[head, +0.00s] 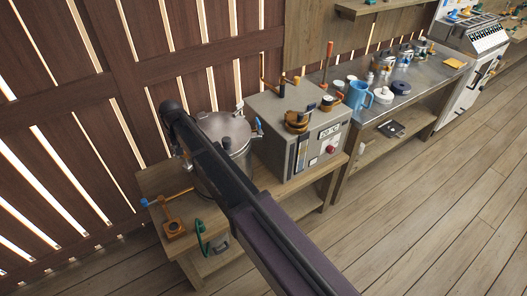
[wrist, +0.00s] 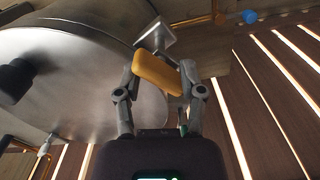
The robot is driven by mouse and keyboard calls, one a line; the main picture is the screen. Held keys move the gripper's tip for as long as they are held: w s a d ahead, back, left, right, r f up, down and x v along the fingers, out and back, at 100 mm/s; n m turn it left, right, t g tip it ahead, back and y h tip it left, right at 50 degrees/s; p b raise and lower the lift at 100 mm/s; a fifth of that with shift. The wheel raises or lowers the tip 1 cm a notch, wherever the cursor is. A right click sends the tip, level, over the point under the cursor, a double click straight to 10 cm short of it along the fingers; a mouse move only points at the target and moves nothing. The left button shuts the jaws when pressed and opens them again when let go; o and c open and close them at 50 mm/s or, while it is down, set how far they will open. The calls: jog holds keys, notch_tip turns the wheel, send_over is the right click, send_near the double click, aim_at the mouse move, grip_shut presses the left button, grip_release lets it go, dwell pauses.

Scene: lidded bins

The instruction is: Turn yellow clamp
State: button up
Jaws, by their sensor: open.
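The yellow clamp (wrist: 157,73) shows in the wrist view as a rounded yellow bar, tilted, beside the rim of a round metal vessel (wrist: 75,75). A grey metal bracket meets the bar at its upper end. My gripper (wrist: 161,78) is open, with one finger on each side of the yellow bar. I cannot tell whether the fingers touch it. In the head view the vessel (head: 224,128) stands on a wooden bench, partly hidden behind my arm. My gripper and the yellow clamp are hidden there.
A grey machine box (head: 301,131) stands right of the vessel. An orange fitting with a blue-ended handle (head: 174,227) sits at the bench's left front. A slatted wooden wall (head: 60,100) is close behind. The floor (head: 430,200) at the right is clear.

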jog(key=m, duration=0.5)
jog(key=shift+m, duration=0.4)
jog(key=m, duration=0.4)
jog(key=shift+r+m, duration=0.2)
jog(key=shift+m, duration=0.2)
notch_tip(320, 180, up, 14)
jog(key=p, duration=1.4)
jog(key=s+d+f+n+b, duration=0.1)
jog(key=s+d+f+b, duration=0.1)
jog(key=d, duration=0.7)
jog(key=s+d+f+n+b, duration=0.1)
jog(key=s+d+f+b, duration=0.1)
jog(key=d, duration=0.8)
jog(key=s+d+f+n+b, duration=0.2)
jog(key=d+f+b, duration=0.2)
jog(key=d, duration=0.6)
jog(key=shift+f, duration=0.45)
